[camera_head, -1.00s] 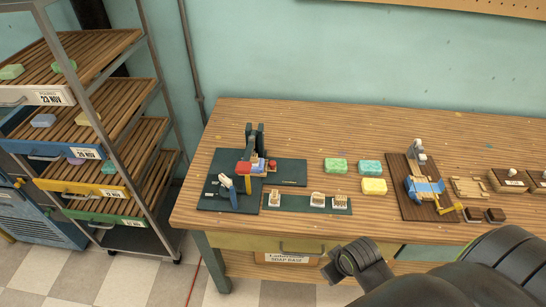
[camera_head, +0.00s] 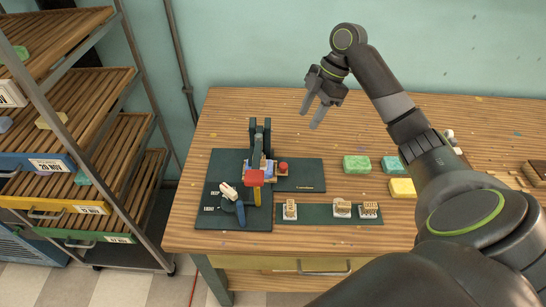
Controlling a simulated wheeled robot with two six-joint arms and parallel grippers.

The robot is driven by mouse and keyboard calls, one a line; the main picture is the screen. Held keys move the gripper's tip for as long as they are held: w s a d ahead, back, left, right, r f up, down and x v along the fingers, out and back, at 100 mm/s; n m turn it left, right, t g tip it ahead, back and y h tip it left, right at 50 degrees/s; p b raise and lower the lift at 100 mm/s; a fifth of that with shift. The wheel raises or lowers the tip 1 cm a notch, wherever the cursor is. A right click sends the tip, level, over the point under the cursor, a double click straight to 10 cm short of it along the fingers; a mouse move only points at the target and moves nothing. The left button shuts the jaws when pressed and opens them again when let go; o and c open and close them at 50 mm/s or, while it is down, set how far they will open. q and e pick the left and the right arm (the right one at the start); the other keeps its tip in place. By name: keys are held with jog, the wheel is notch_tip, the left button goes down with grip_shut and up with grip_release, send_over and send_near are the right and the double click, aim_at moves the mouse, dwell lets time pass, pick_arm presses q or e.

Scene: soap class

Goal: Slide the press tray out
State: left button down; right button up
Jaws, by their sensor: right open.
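The soap press (camera_head: 259,139) stands on a dark green base plate (camera_head: 212,178) at the left of the wooden workbench. Its red block (camera_head: 253,178) and yellow part face the front, with a blue and tan piece (camera_head: 267,166) behind them. I cannot tell clearly which part is the tray. A white-and-blue handled piece (camera_head: 229,191) lies at its left front. My right gripper (camera_head: 312,114) is open and empty. It hangs above the bench, behind and to the right of the press, apart from it. My left gripper is not in view.
Green, teal and yellow soaps (camera_head: 402,188) lie right of the press, partly behind my right arm. A green strip (camera_head: 315,214) with several stamps lies in front. A slatted rack (camera_head: 80,110) stands at left. The bench's back middle (camera_head: 240,101) is clear.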

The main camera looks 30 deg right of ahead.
jog(key=p, duration=0.2)
send_near(284, 165)
jog(key=x, duration=0.7)
jog(key=shift+w+a+f, duration=0.1)
jog(key=shift+a+f, duration=0.15)
jog(key=shift+f, duration=0.3)
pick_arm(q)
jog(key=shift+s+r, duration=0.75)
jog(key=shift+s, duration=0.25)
pick_arm(e)
jog(key=shift+f, duration=0.1)
jog(key=shift+c, duration=0.4)
grip_shut()
